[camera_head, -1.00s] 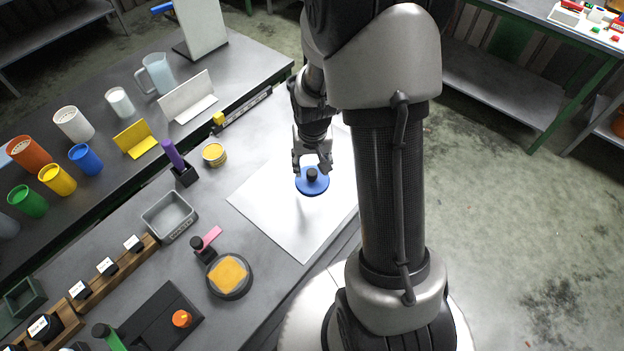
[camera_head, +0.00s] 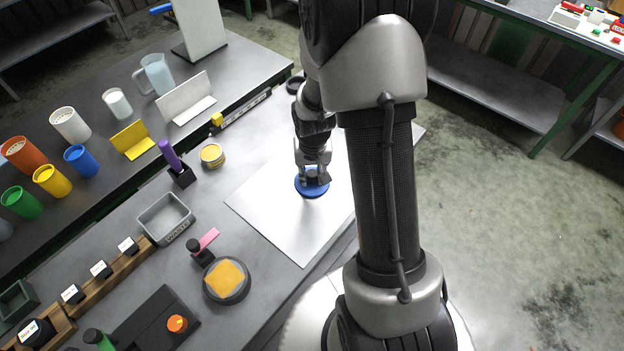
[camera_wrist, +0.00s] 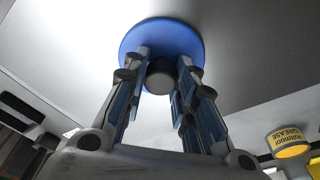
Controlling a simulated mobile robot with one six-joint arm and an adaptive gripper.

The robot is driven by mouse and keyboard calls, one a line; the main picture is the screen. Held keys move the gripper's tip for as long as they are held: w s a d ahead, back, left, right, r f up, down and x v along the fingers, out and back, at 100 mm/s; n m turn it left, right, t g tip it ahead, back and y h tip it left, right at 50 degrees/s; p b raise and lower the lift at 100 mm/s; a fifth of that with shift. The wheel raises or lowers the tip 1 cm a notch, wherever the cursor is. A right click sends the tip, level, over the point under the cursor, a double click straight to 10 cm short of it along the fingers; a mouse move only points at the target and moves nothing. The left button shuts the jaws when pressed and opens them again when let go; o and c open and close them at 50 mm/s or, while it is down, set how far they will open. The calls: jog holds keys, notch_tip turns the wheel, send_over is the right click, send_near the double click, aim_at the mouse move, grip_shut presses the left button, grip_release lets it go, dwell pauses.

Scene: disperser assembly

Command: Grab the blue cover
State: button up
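The blue cover (camera_head: 312,192) is a round blue disc with a dark knob in its middle. It lies on the white sheet on the table. It also shows at the top of the wrist view (camera_wrist: 165,32), with its dark knob (camera_wrist: 160,76). My gripper (camera_head: 312,178) points down at the cover. In the wrist view my gripper (camera_wrist: 162,72) has one finger on each side of the knob, with a gap at the right finger. The fingertips are close to the disc. Whether they touch it cannot be told.
The white sheet (camera_head: 270,225) is clear around the cover. A yellow grease tin (camera_head: 212,155), a purple-handled tool (camera_head: 172,158) in a black holder and a grey bin (camera_head: 166,216) stand to its left. A round dark dish with an orange-yellow pad (camera_head: 226,280) lies nearer.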

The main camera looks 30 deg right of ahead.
grip_shut()
jog(key=shift+r, duration=0.15)
